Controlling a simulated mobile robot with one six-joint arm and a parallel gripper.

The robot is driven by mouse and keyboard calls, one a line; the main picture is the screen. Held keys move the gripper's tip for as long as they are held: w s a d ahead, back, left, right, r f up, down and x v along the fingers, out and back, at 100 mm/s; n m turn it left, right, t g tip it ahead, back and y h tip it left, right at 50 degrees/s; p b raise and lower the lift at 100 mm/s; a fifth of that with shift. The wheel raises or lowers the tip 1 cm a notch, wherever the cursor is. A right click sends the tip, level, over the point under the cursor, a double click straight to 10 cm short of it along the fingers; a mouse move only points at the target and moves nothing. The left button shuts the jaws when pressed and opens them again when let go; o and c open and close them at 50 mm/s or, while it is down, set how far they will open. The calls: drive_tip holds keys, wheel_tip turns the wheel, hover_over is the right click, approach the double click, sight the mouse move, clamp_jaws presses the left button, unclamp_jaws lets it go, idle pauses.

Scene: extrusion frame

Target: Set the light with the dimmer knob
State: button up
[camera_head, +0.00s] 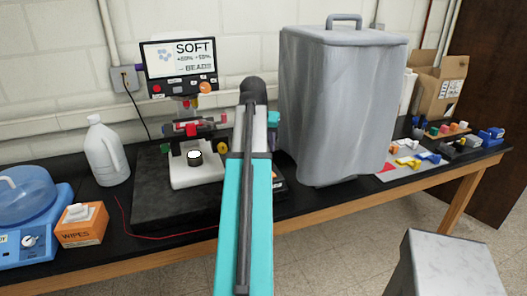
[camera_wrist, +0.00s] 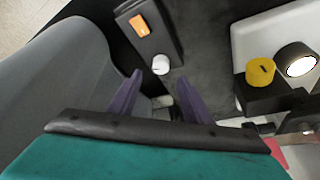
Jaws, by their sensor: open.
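A white round knob (camera_wrist: 160,65), which looks like the dimmer knob, sits on a dark control box (camera_wrist: 165,42) with an orange switch (camera_wrist: 139,26). My gripper (camera_wrist: 160,77) is open, its two purple fingers pointing toward the knob. In the wrist picture the knob lies between the fingertips; I cannot tell whether they touch it. A bright round light (camera_wrist: 301,65) glows near a yellow knob (camera_wrist: 260,70). The monitor (camera_head: 179,67) reads "SOFT".
A tall grey covered item (camera_head: 343,110) stands close to the right of my arm. A white jug (camera_head: 106,150), a wipes box (camera_head: 82,224) and a blue device (camera_head: 28,215) stand at left. Small coloured parts (camera_head: 410,162) lie at the bench's right end.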

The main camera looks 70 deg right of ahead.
drive_tip(key=b+v, duration=0.1)
drive_tip(key=v, duration=0.6)
drive_tip(key=shift+r, duration=0.25)
drive_tip(key=shift+f, duration=0.1)
